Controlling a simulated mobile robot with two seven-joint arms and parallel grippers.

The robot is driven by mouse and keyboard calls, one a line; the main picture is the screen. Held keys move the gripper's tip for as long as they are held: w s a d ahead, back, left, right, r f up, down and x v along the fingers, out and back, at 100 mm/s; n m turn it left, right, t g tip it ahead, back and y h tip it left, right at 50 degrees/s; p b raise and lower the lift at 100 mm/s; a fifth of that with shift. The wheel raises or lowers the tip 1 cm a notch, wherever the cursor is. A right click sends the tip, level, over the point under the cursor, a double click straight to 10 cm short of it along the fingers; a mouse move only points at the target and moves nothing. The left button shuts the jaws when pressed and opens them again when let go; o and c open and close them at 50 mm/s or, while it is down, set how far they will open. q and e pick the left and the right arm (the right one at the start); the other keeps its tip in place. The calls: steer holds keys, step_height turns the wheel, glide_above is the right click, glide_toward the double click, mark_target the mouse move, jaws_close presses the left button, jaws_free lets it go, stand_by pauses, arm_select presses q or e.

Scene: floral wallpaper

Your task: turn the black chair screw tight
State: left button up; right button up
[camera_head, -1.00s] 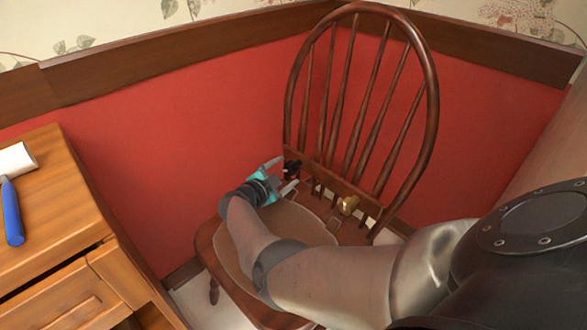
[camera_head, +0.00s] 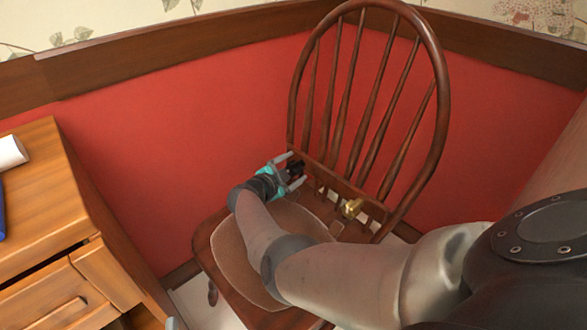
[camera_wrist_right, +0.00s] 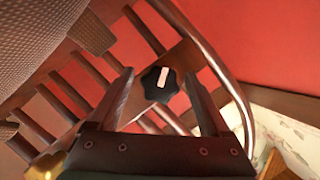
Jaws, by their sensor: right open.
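The black chair screw (camera_head: 297,168) has a lobed knob with a white mark and sits at the left end of the chair's (camera_head: 213,256) lower back rail. My right gripper (camera_head: 295,170) is open at the knob, with one finger on either side of it. In the right wrist view the black screw (camera_wrist_right: 150,84) shows between the two open fingers (camera_wrist_right: 160,88), with gaps on both sides. I see no clear contact. A gold screw (camera_head: 351,208) sits further right along the same rail. My left gripper is not recognisable in these views.
A wooden desk (camera_head: 60,190) with a drawer stands at the left, with a white object (camera_head: 10,152) on it. The red wall (camera_head: 180,150) is close behind the chair. The tall spindle back (camera_head: 436,120) rises beside my right gripper.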

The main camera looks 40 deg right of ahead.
steer(key=shift+c, duration=0.3)
jaws_close()
steer(key=shift+m, duration=0.3)
steer(key=shift+f+m+t, duration=0.1)
steer(key=shift+m+t, duration=0.7)
steer(key=shift+m, duration=0.2)
steer(key=shift+m+t+h, duration=0.6)
steer(key=shift+m, duration=0.7)
steer(key=shift+o, duration=0.3)
jaws_free()
